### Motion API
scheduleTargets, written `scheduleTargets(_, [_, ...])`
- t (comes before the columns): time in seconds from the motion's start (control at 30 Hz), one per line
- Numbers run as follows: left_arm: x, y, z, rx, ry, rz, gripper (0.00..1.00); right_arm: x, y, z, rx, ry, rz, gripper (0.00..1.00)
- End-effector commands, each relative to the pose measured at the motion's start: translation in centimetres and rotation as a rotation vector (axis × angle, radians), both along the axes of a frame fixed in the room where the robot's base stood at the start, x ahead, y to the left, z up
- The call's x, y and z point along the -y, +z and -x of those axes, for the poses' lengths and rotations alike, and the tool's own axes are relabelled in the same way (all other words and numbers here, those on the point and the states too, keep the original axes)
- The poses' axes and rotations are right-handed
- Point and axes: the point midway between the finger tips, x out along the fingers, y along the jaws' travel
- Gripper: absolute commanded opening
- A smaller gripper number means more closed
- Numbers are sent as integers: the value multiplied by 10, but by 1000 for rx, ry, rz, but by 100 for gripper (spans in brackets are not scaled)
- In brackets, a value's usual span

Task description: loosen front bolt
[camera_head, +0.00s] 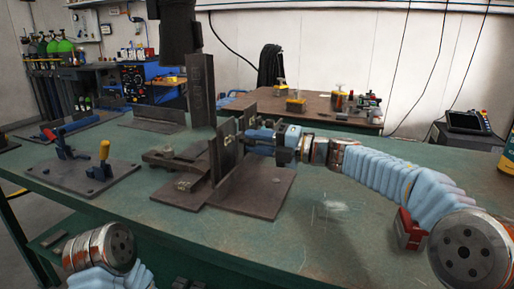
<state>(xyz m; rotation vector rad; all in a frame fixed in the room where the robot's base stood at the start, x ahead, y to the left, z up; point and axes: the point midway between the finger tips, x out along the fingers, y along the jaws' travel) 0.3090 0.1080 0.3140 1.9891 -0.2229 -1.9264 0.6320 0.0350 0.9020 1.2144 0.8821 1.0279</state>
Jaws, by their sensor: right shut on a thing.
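A dark steel fixture stands on the green bench, with upright plates (223,150) and a flat base plate (250,200). My right gripper (250,141) comes in from the right, level, with its fingertips against the right side of the upright plates. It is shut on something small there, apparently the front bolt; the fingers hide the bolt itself. Another small bolt-like part (183,185) shows on the fixture's left front. My left arm shows only as a link at the bottom left; its gripper is out of view.
A tall steel angle (201,92) stands behind the fixture. A plate with blue and yellow-handled clamps (84,178) lies at the left. A red block (407,230) sits beneath my right arm. The green bench top (310,235) is clear at the front middle.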

Motion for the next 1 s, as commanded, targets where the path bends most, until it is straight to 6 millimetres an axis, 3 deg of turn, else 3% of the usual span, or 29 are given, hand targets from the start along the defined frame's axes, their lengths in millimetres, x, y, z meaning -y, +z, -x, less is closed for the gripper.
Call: scheduleTargets(1.0, [-19, -60, -8, 14, 33, -27, 43, 0, -4, -1, 887, 0, 290, 0])
